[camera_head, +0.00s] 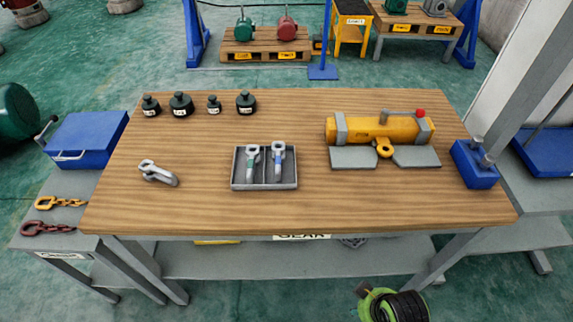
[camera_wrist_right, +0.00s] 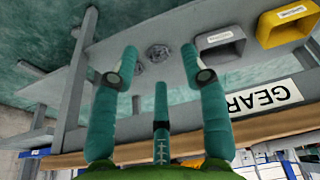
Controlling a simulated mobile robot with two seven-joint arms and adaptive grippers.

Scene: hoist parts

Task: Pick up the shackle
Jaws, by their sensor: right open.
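A grey metal shackle (camera_head: 158,173) lies on the left part of the wooden table (camera_head: 320,205), apart from the other parts. A grey two-compartment tray (camera_head: 264,185) at the table's middle holds two more grey shackle-like pieces, one with a green band (camera_head: 252,160) and one with a blue band (camera_head: 278,160). My right gripper (camera_wrist_right: 162,65) is open and empty in the right wrist view, its teal fingers spread near the table's front edge and the lower shelf. No shackle shows in that view. Neither gripper shows in the head view, and my left gripper is not seen.
Several black weights (camera_head: 181,104) stand at the table's back left. A yellow hoist body (camera_head: 382,130) on grey plates and a blue block (camera_head: 474,165) are at the right. A grey bin (camera_wrist_right: 220,44) and a yellow bin (camera_wrist_right: 285,27) sit under the table. The table's front strip is clear.

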